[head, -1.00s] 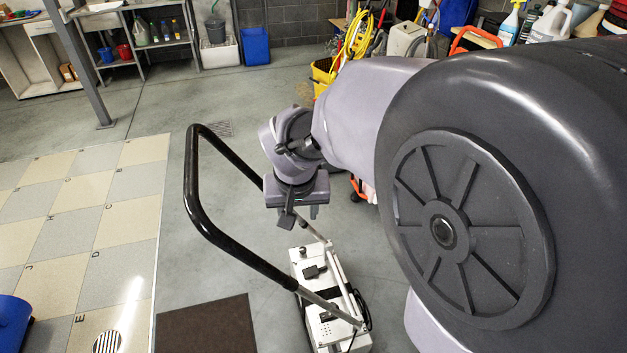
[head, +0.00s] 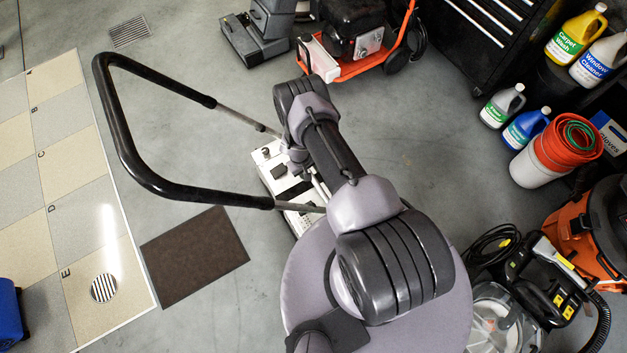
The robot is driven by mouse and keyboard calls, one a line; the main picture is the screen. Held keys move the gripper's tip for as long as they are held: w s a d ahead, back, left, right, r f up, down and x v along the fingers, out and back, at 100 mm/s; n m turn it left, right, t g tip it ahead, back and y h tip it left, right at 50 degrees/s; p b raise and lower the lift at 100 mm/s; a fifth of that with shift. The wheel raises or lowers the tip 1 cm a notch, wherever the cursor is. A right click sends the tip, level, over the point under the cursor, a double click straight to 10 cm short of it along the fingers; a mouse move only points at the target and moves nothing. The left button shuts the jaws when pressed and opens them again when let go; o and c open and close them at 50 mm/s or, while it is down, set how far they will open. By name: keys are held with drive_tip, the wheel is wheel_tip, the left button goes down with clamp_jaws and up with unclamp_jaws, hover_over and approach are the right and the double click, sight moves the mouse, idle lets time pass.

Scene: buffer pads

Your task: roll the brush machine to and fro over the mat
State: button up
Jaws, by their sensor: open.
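The brush machine has a white body (head: 272,172) and a long looped black handle (head: 122,135) on grey tubes that leans out to the left. It stands on the floor, up and right of the dark brown mat (head: 195,256), with bare floor between them. The mat lies flat beside the tiled area. My arm reaches up over the machine and hides part of its body. A small part of my gripper (head: 297,158) shows below the arm's bend, over the machine's body; its fingers are hidden. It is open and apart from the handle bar.
Tiled panels (head: 85,215) with a round drain (head: 103,288) lie at left, and a blue container (head: 8,315) at the lower left edge. An orange-framed machine (head: 372,62), bottles (head: 502,105) and a red-and-white bucket (head: 552,150) stand at right. Floor around the mat is clear.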

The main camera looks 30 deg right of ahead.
drive_tip(key=f+b, duration=0.1)
drive_tip(key=f, duration=0.2)
drive_tip(key=d+f+b, duration=0.1)
drive_tip(key=f+b, duration=0.1)
drive_tip(key=f, duration=0.1)
drive_tip(key=d+f+b, duration=0.1)
drive_tip(key=f+b, duration=0.1)
drive_tip(key=f, duration=0.1)
drive_tip(key=shift+w, duration=0.1)
drive_tip(key=shift+r, duration=0.1)
drive_tip(key=shift+c, duration=0.4)
clamp_jaws()
drive_tip(key=shift+a, duration=0.1)
idle(0.4)
